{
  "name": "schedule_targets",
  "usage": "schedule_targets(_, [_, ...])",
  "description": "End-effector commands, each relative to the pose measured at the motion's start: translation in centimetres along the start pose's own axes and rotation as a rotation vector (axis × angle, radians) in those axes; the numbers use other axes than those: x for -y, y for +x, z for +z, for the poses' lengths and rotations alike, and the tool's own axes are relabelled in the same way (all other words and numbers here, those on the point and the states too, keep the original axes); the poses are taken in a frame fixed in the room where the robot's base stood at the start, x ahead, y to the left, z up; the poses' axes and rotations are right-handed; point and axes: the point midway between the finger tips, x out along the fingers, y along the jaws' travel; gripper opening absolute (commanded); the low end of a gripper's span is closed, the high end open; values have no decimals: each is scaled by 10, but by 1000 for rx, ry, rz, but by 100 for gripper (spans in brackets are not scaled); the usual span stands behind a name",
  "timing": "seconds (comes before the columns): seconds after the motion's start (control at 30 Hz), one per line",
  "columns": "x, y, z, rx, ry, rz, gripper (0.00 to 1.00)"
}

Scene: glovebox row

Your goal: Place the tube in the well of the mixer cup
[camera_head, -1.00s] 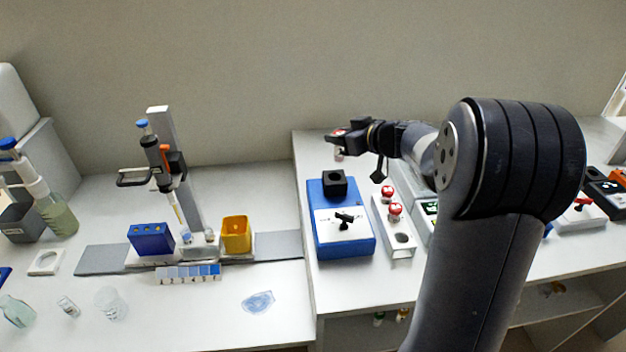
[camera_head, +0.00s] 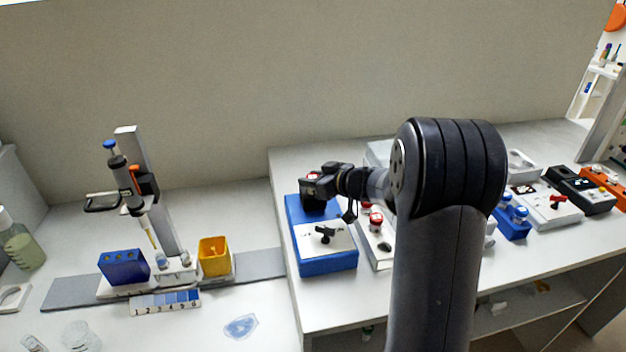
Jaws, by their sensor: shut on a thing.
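The mixer is a blue box (camera_head: 325,267) with a white top panel and a black knob. Its black mixer cup (camera_head: 313,209) stands at the back left of the box, partly hidden by my gripper. My gripper (camera_head: 312,182) is directly over the cup in the picture, shut on the red-capped tube (camera_head: 311,175). Only a bit of the tube's red cap shows between the fingers. The tube's body and the cup's well are hidden, so I cannot tell whether the tube is inside the well or above it.
A white rack (camera_head: 382,263) with red-capped tubes stands right of the mixer, close to my arm. Left are a pipette stand (camera_head: 150,190), a blue block (camera_head: 123,266) and a yellow bin (camera_head: 214,256). Farther right are a blue tube rack (camera_head: 513,225) and other devices.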

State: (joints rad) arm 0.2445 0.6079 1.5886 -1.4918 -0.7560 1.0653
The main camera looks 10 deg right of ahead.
Motion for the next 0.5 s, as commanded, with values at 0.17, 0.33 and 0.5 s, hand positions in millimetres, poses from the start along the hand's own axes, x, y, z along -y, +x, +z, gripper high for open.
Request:
schedule_targets(0.17, [0, 1, 3, 1, 0, 0, 9])
schedule_targets(0.33, [0, 1, 3, 0, -1, 0, 42])
schedule_targets(0.5, [0, 1, 3, 0, 0, 0, 52])
